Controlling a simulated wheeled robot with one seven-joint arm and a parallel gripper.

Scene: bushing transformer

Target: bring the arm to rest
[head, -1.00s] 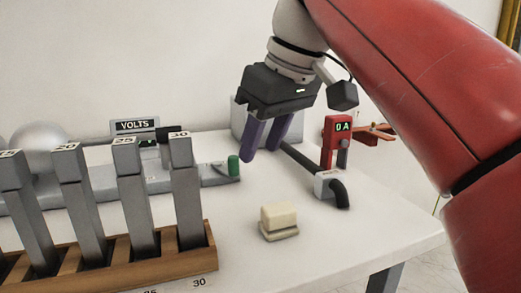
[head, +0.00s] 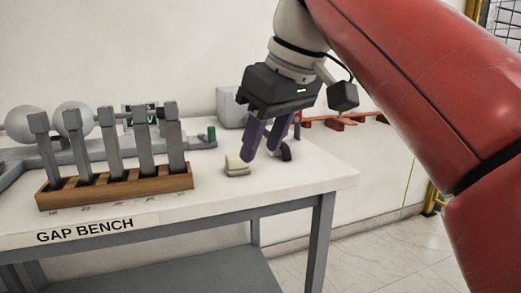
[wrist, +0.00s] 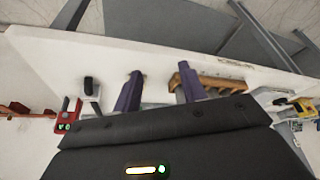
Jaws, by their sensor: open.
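My gripper (head: 263,143) is open, its two purple fingers apart with nothing between them. In the head view it hangs in front of the right part of the bench (head: 310,176), and its fingers overlap the view of the bench top. My red arm comes in from the upper right. In the wrist view the two fingers (wrist: 160,85) point toward the bench, with white bench surface between them.
A wooden rack (head: 120,188) holds several upright grey bars on the bench. A cream block (head: 236,166) lies just left of my fingers. Metal spheres (head: 73,119) stand at the back left. The floor right of the bench (head: 370,250) is clear.

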